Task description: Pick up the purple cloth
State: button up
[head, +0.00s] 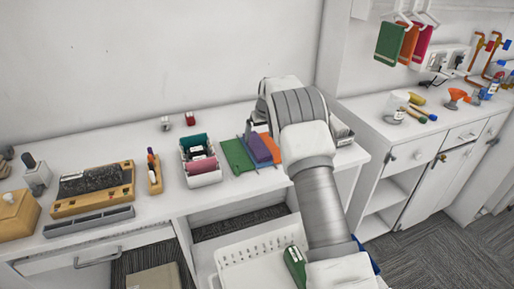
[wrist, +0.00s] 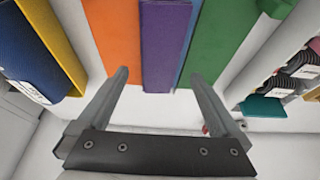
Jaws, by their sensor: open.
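A blue edge shows between purple and green. My gripper (wrist: 158,76) is open and empty, its fingers apart on either side of the purple strip's near end in the picture. Its height above the cloth is hard to tell.
A white tray (head: 218,178) with green and pink rolls stands left of the cloths. Blue and yellow items (wrist: 50,50) lie at the left in the wrist view. A wooden box (head: 112,200) sits further left. Bare counter shows in front of the cloths.

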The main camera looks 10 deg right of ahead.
aim_at(257, 144)
jog(key=shift+p+x, duration=0.35)
jog(key=shift+x, duration=2.5)
jog(key=shift+c, duration=0.3)
jog(key=c, duration=1.3)
jog(key=shift+o, duration=0.2)
jog(key=shift+r, duration=0.2)
